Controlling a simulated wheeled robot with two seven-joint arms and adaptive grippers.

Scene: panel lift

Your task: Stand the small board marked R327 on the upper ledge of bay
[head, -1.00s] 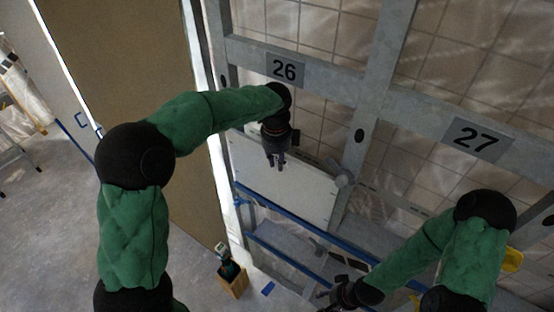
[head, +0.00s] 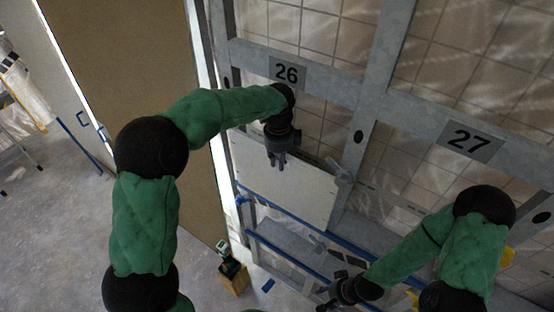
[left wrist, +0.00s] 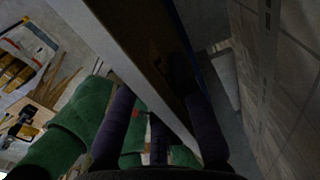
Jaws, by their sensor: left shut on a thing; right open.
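A white board (head: 285,190) stands nearly upright in bay 26, below the number plate (head: 287,72). No marking on it is legible. Its lower edge is at the blue-edged upper ledge (head: 309,224); I cannot tell whether it rests there. My left gripper (head: 279,163) is shut on the board's top edge. My right gripper (head: 327,303) is open and empty, low and to the right of the board, partly cut off by the picture edge.
A second blue-edged ledge (head: 285,254) runs below. A grey post (head: 372,125) separates bay 26 from bay 27, whose plate (head: 469,141) is at right. A brown panel (head: 125,75) stands at left. A small wooden box (head: 234,281) with tools is on the floor.

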